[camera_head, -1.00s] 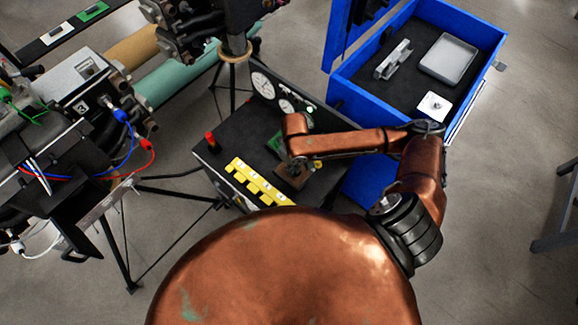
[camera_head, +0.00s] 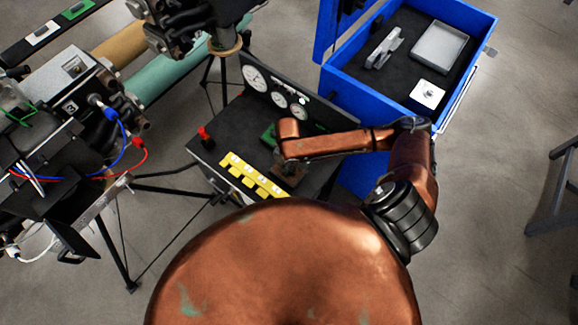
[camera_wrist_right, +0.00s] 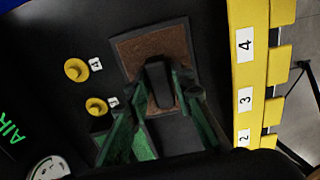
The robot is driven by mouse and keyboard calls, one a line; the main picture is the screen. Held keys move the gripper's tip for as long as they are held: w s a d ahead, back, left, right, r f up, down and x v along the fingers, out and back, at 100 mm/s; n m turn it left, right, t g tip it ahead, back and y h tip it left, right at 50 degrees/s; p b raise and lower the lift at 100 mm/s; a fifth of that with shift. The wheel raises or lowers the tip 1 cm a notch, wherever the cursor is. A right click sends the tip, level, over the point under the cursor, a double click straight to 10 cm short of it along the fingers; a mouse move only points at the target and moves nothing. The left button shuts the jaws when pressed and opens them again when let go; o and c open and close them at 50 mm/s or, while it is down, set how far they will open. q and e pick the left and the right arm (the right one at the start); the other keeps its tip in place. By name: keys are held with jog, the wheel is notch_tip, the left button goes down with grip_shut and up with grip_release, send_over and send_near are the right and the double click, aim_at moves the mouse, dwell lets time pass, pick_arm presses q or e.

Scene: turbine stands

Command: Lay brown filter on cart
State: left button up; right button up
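The brown filter (camera_head: 287,174) is a square brown pad with a dark frame, on the black top of the gauge stand. In the right wrist view the brown filter (camera_wrist_right: 134,58) has a black upright handle in its middle. My right gripper (camera_wrist_right: 163,100) has its green fingers spread on either side of that handle, with gaps visible; contact cannot be made out. In the head view the arm link hides most of the fingers. The blue cart (camera_head: 345,95) stands right of the stand, with a dark-lined top. My left gripper is not in view.
The cart holds a grey tray (camera_head: 440,47), a metal bracket (camera_head: 383,48) and a white square piece (camera_head: 427,94); dark surface is free beside them. The stand has a yellow numbered strip (camera_head: 252,176), a red knob (camera_head: 205,135) and gauges (camera_head: 278,99). Turbine machinery with cables is at left.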

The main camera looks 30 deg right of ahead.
jog(key=shift+o, duration=1.3)
notch_tip(320, 180, up, 12)
jog(key=shift+r+p, duration=0.15)
jog(key=shift+p, duration=0.15)
dwell(0.4)
